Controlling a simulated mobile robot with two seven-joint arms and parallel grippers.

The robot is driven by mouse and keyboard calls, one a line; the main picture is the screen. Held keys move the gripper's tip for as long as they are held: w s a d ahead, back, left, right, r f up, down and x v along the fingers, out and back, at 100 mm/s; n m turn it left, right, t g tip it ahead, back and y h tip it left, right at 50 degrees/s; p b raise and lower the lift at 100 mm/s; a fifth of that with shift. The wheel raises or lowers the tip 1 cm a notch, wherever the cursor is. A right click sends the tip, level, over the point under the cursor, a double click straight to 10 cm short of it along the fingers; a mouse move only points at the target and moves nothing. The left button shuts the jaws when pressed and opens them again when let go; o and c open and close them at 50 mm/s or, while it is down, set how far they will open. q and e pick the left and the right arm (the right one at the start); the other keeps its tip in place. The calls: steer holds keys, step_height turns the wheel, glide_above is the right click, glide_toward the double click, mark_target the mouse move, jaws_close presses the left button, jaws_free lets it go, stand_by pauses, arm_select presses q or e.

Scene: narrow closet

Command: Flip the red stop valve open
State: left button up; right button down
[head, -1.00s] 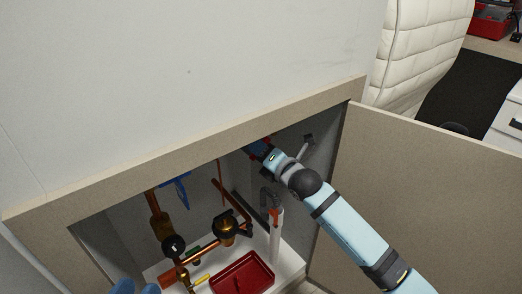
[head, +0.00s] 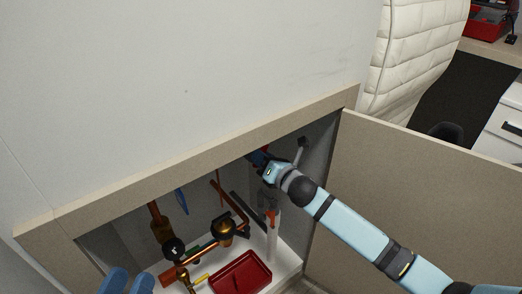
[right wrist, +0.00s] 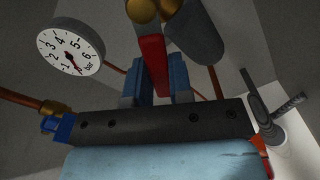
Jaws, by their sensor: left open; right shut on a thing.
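The red stop valve's lever (right wrist: 152,60) stands upright in the right wrist view, below brass fittings (right wrist: 160,8). My right gripper (right wrist: 154,80) has its blue fingers on both sides of the lever and is shut on it. In the head view my right gripper (head: 259,158) reaches under the upper edge of the cabinet opening, and the lever is mostly hidden there.
A pressure gauge (right wrist: 70,47) is left of the lever. Copper pipes (head: 195,252), a brass fitting (head: 222,230), a blue handle (head: 181,201) and a red tray (head: 240,275) fill the cabinet. The open door (head: 430,190) stands right, behind my right arm.

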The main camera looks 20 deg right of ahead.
arm_select(q)
steer(key=shift+w+r+y+p, duration=0.2)
steer(key=shift+r+y+p, duration=0.25)
steer(key=shift+p, duration=1)
arm_select(e)
steer(key=shift+w+d+f+n, duration=0.15)
steer(key=shift+d+n, duration=0.4)
steer(key=shift+n, duration=0.6)
steer(key=shift+w+d+f+n, duration=0.1)
steer(key=shift+w+d+n, duration=0.3)
steer(key=shift+n, duration=0.7)
steer(key=shift+w+d+f+n, duration=0.1)
steer(key=shift+d+n, duration=0.55)
steer(key=shift+n, duration=0.5)
arm_select(q)
steer(key=shift+f, duration=0.15)
arm_select(e)
steer(key=c, duration=1)
jaws_free()
steer(key=shift+s+f, duration=0.1)
arm_select(q)
steer(key=shift+a+f+g+y+p, duration=0.2)
steer(key=shift+f+y+p, duration=0.1)
steer(key=shift+f, duration=0.25)
steer(key=shift+a+f+g+y+p, duration=0.2)
steer(key=shift+f+y+p, duration=0.1)
steer(key=shift+f, duration=0.25)
arm_select(e)
steer(key=shift+v, duration=6.8)
